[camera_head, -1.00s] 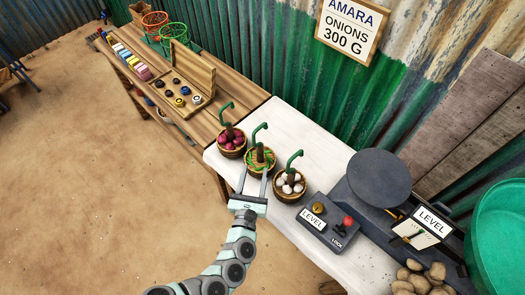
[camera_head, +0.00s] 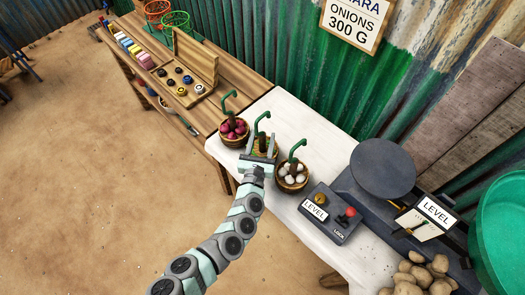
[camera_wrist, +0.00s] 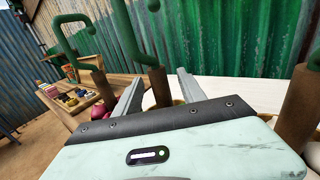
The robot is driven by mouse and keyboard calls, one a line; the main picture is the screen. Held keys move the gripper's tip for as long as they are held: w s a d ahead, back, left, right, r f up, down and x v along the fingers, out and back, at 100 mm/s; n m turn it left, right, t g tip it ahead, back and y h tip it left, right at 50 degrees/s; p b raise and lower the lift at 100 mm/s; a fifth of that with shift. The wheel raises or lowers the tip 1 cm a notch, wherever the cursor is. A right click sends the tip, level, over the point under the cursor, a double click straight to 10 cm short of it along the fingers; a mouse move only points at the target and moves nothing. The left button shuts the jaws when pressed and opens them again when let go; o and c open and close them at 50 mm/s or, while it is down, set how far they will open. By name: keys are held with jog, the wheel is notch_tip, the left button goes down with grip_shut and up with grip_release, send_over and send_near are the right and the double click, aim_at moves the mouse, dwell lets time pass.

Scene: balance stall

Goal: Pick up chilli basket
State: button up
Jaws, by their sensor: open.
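The chilli basket (camera_head: 262,143) is the middle of three small baskets on the white table. It has a brown post with a green hooked handle (camera_head: 262,120); my gripper hides most of its bowl. My gripper (camera_head: 261,148) is open over the near side of this basket. In the wrist view the post (camera_wrist: 160,88) stands between the two open fingers (camera_wrist: 158,84), with its green hook rising above. I cannot tell whether the fingers touch the post.
A basket of red onions (camera_head: 234,131) stands close on the left and a basket of white bulbs (camera_head: 292,177) close on the right. A control box (camera_head: 330,212) and a scale with a round dark pan (camera_head: 382,168) are further right. A wooden box of weights (camera_head: 183,85) stands left.

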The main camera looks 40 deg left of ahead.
jog(key=shift+w+a, duration=0.1)
jog(key=shift+w, duration=0.1)
jog(key=shift+f, duration=0.1)
grip_shut()
dwell(1.2)
